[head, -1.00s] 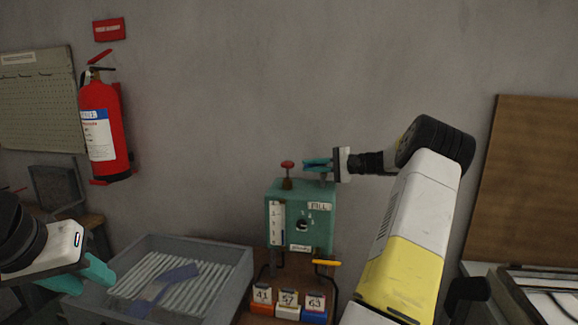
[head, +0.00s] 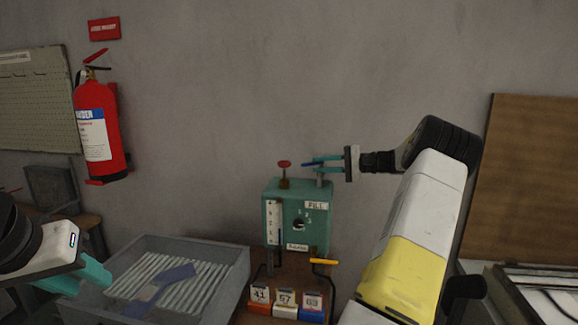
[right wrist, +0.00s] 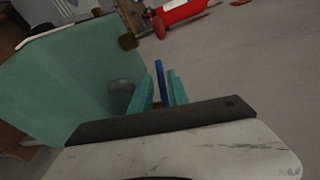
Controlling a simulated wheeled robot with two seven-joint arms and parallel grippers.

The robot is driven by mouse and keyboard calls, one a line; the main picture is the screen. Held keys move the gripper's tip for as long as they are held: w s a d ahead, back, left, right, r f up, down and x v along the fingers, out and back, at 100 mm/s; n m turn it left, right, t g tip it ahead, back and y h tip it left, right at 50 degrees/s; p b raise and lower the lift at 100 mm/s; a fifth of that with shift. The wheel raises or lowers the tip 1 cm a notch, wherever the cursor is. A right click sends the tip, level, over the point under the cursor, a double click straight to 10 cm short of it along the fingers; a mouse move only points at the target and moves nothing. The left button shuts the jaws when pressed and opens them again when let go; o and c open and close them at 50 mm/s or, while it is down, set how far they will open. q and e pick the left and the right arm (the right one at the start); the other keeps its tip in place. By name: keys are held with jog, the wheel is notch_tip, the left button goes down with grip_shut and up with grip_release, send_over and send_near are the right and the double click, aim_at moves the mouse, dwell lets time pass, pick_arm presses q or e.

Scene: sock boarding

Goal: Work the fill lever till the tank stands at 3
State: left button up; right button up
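The teal tank box (head: 312,235) stands against the wall, with a FILL label and a white gauge strip (head: 273,222) on its front. The gauge marks are too small to read surely. The lever's blue handle (head: 308,163) lies above the box top; it also shows in the right wrist view (right wrist: 160,82). My right gripper (head: 325,162) has its teal fingers on either side of the handle, with narrow gaps, so it looks open around it. In the right wrist view its fingers (right wrist: 158,92) flank the handle. My left gripper (head: 84,278) appears open and empty beside the grey tray.
A red knob (head: 284,164) stands on the box top, left of the lever. The grey tray (head: 238,275) holds a blue-grey piece on ribs. A yellow handle (head: 324,262) and number cards (head: 286,298) are below the box. A fire extinguisher (head: 98,125) hangs at left.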

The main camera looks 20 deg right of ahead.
jog(key=shift+v, duration=1.7)
dwell(0.3)
